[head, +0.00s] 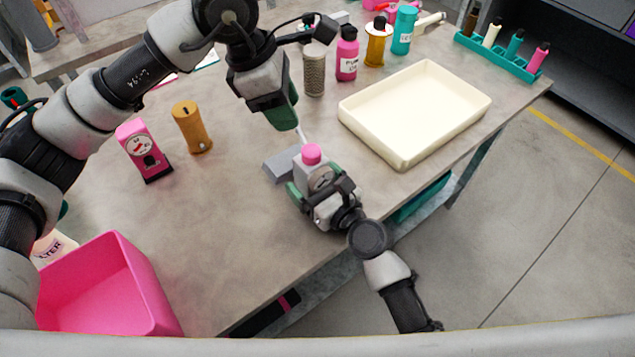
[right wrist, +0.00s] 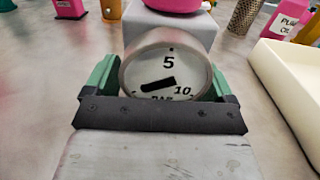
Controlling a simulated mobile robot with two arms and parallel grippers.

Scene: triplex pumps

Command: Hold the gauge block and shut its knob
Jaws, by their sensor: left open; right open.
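The gauge block (head: 305,170) is grey, with a round white dial (head: 322,178) on its near side and a pink knob (head: 312,153) on top. It stands near the table's front edge. My right gripper (head: 318,185) is open, its green fingers on either side of the dial. In the right wrist view the dial (right wrist: 166,72) sits between the fingers; whether they touch it I cannot tell. The pink knob (right wrist: 175,4) is cut off at the top there. My left gripper (head: 284,112) is open, pointing down, above and behind the block, apart from the knob.
A cream tray (head: 400,160) lies to the right of the block. A pink device with a dial (head: 145,155) and an orange cylinder (head: 192,128) stand to the left. Several bottles stand behind. A pink bin (head: 125,290) is at the front left.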

